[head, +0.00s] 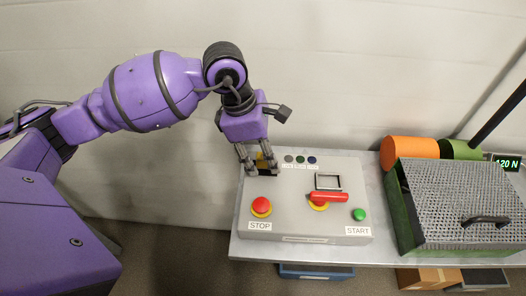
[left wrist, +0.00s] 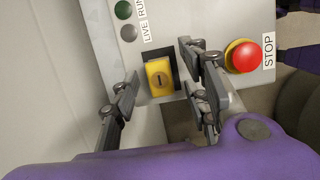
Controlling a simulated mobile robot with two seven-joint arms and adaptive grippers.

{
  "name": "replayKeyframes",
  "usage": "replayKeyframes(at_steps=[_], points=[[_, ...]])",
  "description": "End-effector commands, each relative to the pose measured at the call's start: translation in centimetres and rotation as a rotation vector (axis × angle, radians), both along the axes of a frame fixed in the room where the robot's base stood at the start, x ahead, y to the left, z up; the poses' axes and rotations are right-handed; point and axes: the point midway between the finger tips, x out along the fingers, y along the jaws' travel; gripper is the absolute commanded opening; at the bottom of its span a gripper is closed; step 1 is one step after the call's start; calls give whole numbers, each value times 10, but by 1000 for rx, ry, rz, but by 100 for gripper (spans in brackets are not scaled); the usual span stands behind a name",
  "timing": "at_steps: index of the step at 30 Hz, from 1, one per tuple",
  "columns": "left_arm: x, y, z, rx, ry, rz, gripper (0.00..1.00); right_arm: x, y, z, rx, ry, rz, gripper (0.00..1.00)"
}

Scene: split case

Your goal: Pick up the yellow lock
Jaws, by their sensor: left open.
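In the head view the yellow lock (head: 261,157) is small and partly hidden behind my left gripper (head: 259,171). My left gripper (left wrist: 158,72) is open, with its fingers on either side of the lock in the left wrist view. I see nothing held between the fingers, and I cannot tell whether either finger touches the lock. My right gripper is not in view.
The grey control box (head: 300,222) stands on a bench. It carries a red STOP button (head: 261,205), a red handle (head: 328,197) and a green START button (head: 358,214). A mesh-covered case (head: 455,190) stands to the right, with orange (head: 408,149) and green cylinders behind it.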

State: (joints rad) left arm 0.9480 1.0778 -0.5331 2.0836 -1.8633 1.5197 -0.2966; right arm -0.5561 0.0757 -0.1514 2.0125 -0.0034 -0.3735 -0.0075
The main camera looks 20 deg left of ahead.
Motion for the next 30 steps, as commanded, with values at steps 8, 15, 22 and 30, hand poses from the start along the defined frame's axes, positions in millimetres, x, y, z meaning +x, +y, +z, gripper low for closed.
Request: replayKeyframes(at_steps=[8,15,22,30], points=[[0,0,-1,0,0,0,34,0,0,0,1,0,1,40],[0,0,-1,-1,0,0,3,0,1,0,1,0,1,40],[0,0,-1,-1,0,0,0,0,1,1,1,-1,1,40],[1,0,9,-1,-3,0,0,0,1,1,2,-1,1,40]])
